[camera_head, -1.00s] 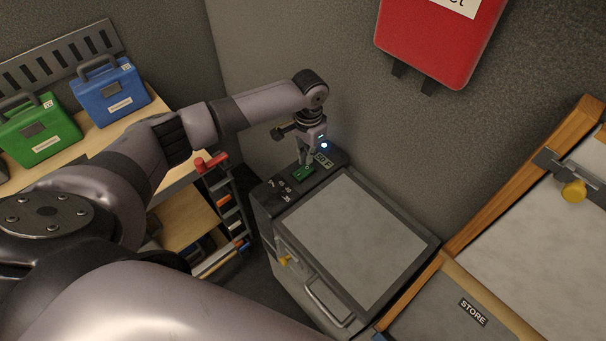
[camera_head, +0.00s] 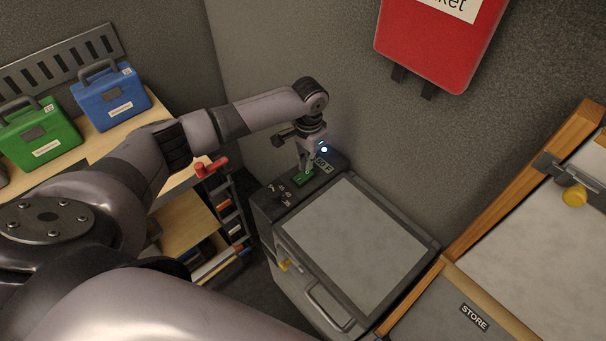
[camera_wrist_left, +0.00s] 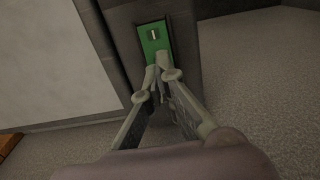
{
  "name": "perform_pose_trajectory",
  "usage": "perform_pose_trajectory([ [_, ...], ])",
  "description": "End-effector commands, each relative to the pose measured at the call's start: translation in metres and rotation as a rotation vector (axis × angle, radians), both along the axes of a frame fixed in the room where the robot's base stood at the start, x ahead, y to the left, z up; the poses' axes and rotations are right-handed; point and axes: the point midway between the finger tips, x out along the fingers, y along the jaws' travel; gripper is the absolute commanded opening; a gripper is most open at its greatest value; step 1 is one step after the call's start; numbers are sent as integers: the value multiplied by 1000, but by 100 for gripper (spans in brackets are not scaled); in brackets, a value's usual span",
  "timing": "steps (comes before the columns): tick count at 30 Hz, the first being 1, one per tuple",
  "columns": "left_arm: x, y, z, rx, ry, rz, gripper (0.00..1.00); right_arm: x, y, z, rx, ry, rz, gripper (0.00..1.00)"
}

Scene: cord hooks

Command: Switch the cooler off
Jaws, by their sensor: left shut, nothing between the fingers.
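The cooler (camera_head: 350,248) is a dark grey box with a light grey lid panel, standing against the wall. Along its back-left edge runs a dark control strip with a green switch (camera_head: 303,179). The switch also shows in the left wrist view (camera_wrist_left: 153,42), as a green plate with a small pale mark. My left gripper (camera_head: 308,170) points down over the strip, its fingertips at the green switch. In the left wrist view its fingers (camera_wrist_left: 157,78) are together and empty, their tips at the plate's near end. Whether they touch it I cannot tell. My right gripper is not in view.
A small display (camera_head: 323,165) and dark knobs (camera_head: 280,193) flank the switch. Shelves with a green case (camera_head: 40,138) and a blue case (camera_head: 112,100) stand left. A red box (camera_head: 440,40) hangs above. A wood-framed unit (camera_head: 474,316) marked STORE stands right.

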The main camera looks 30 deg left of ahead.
Motion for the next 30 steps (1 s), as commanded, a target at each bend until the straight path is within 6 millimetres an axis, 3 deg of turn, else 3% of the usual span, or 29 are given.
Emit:
perform_pose_trajectory([
  [30, 0, 0, -8, 0, 0, 0, 0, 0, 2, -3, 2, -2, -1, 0],
])
